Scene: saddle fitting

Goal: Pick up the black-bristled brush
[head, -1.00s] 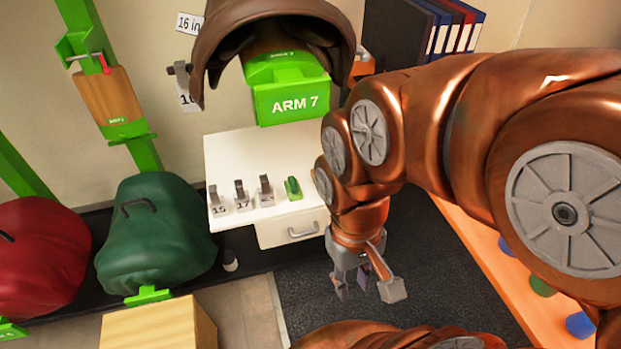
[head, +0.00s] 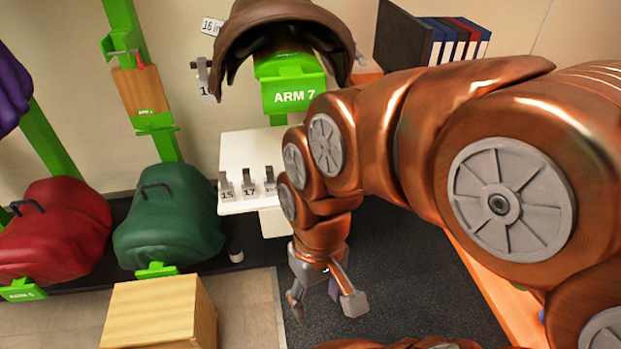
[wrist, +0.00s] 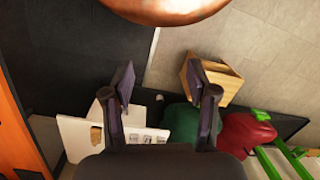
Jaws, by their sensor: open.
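I cannot make out a black-bristled brush in either view. My gripper (head: 325,297) hangs open and empty over the dark floor mat, in front and to the right of the white table (head: 238,150) in the head view. In the wrist view the two dark fingers of my gripper (wrist: 162,92) are spread apart with nothing between them. My arm hides the right part of the table in the head view. A small brown thing (wrist: 97,136) lies on the table in the wrist view, too small to identify.
Several grey numbered gauges (head: 248,184) stand on the table. A brown saddle (head: 285,25) sits on the green ARM 7 rack (head: 292,92) above it. Green (head: 168,225) and red (head: 62,228) covered saddles and a wooden box (head: 160,312) are at left. Dark mat (head: 395,255) lies clear.

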